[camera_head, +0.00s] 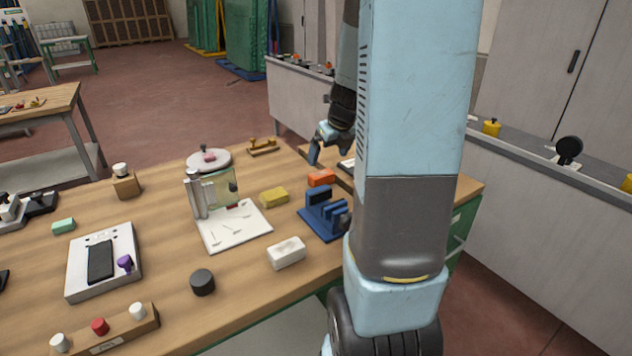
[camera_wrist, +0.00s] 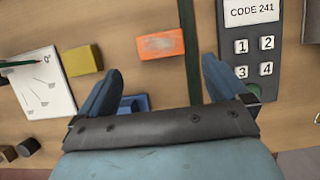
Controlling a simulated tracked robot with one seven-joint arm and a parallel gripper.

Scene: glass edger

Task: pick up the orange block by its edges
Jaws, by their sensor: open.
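The orange block (camera_head: 321,178) lies flat on the wooden workbench, behind the blue rack (camera_head: 323,213). In the wrist view the orange block (camera_wrist: 160,44) shows whole, with a paler patch on its top. My gripper (camera_wrist: 165,75) is open and empty, its two blue fingers spread wide. In the head view my gripper (camera_head: 316,155) hangs above and behind the block, partly hidden by my arm.
A yellow block (camera_head: 273,198) and a white board (camera_head: 235,228) with a glass stand lie left of the blue rack. A keypad panel (camera_wrist: 265,45) reading "CODE 241" is right of the block. A white block (camera_head: 286,252) and a dark round puck (camera_head: 202,282) lie nearer the front edge.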

